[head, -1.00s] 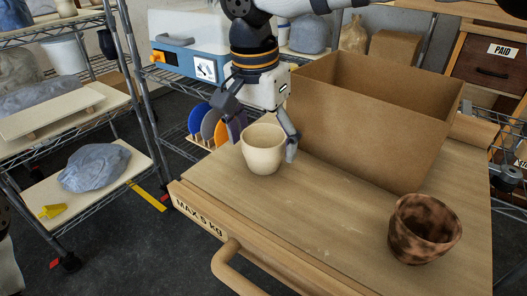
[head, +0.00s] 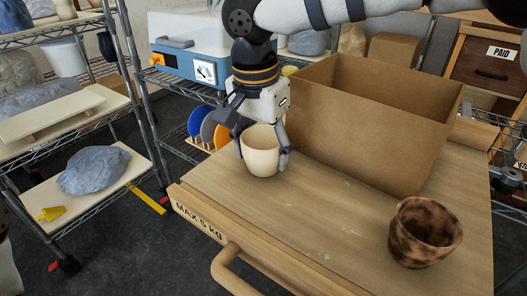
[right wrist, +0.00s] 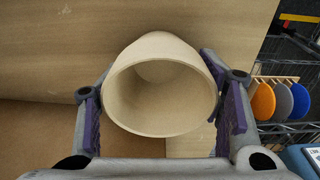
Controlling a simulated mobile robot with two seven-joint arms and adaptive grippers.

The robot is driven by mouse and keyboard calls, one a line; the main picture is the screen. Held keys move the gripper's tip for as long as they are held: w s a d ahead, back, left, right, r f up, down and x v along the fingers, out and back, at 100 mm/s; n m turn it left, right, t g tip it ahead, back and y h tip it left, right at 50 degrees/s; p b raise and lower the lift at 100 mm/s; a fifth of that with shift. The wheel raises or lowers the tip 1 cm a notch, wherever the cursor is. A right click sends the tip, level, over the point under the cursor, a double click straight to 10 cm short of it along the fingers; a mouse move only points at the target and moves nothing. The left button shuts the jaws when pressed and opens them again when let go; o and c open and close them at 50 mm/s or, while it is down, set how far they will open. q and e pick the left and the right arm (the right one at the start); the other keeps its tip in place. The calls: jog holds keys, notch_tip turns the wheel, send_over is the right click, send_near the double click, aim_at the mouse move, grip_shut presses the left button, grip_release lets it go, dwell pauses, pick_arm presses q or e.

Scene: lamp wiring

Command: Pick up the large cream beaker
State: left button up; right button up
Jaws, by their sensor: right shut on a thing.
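The large cream beaker (head: 261,152) stands upright near the left end of the wooden table in the head view. My right gripper (head: 264,150) is around it from above, one finger on each side, shut on its walls. In the right wrist view the beaker (right wrist: 161,88) shows its round open mouth, empty inside, between the purple-padded fingers of my right gripper (right wrist: 162,108). I cannot tell whether its base is clear of the table. My left gripper is not in view.
An open cardboard box (head: 365,135) stands close behind and right of the beaker. A brown mottled pot (head: 425,232) stands at the table's right front. The middle of the wooden table (head: 310,215) is clear. A wire shelf with wrapped lumps (head: 93,169) is at left.

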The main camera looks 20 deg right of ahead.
notch_tip(320, 180, up, 3)
jog(key=shift+f, duration=0.1)
jog(key=s+d+r+p, duration=0.2)
jog(key=s+r, duration=0.8)
jog(key=s, duration=0.3)
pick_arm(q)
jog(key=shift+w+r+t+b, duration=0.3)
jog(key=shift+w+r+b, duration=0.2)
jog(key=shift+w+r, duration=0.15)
pick_arm(e)
jog(key=w+d+r, duration=0.3)
jog(key=w+d, duration=0.3)
jog(key=d, duration=0.3)
jog(key=w+d+r, duration=0.3)
jog(key=w+d, duration=0.4)
jog(key=d, duration=0.3)
jog(key=shift+w+d+r, duration=0.2)
jog(key=shift+r, duration=0.05)
